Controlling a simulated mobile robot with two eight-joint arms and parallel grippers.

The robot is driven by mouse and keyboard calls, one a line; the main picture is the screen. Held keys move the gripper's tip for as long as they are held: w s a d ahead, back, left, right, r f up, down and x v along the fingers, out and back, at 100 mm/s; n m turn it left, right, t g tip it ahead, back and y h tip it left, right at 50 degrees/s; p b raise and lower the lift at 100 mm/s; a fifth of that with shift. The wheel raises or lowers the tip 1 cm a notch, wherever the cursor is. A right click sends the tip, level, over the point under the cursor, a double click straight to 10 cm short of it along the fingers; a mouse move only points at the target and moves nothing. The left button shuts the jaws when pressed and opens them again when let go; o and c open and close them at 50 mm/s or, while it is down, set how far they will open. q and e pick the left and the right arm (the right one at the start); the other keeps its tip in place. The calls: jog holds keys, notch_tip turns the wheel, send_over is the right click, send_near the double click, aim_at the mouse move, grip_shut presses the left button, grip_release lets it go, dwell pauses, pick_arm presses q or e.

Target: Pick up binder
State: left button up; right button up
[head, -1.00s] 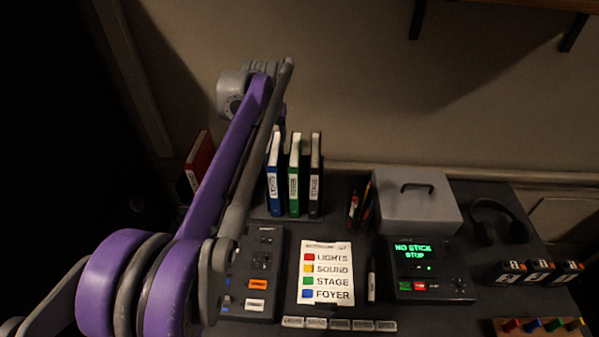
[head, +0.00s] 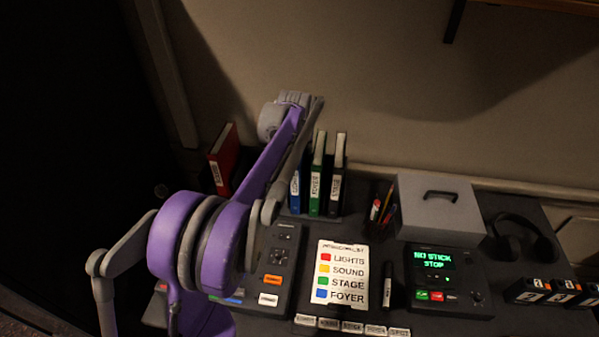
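Several binders stand upright at the back left of the desk. A red binder (head: 225,160) leans a little to the left of my arm. A blue binder (head: 295,194), a green binder (head: 317,178) and a black binder (head: 337,178) stand side by side to the right of my arm, with white spine labels. My purple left arm reaches up in front of them and covers part of the blue binder and the gap beside the red one. I cannot make out my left gripper's fingers; my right gripper is outside the picture.
In front are a control panel (head: 276,258), a checklist board (head: 341,276) and a display unit (head: 450,287). A grey box (head: 438,212) and pens (head: 382,208) stand right of the binders, with headphones (head: 515,238) farther right. A wall is behind.

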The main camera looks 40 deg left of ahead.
pick_arm(q)
jog(key=shift+f, duration=0.25)
dwell(0.5)
grip_shut()
dwell(1.4)
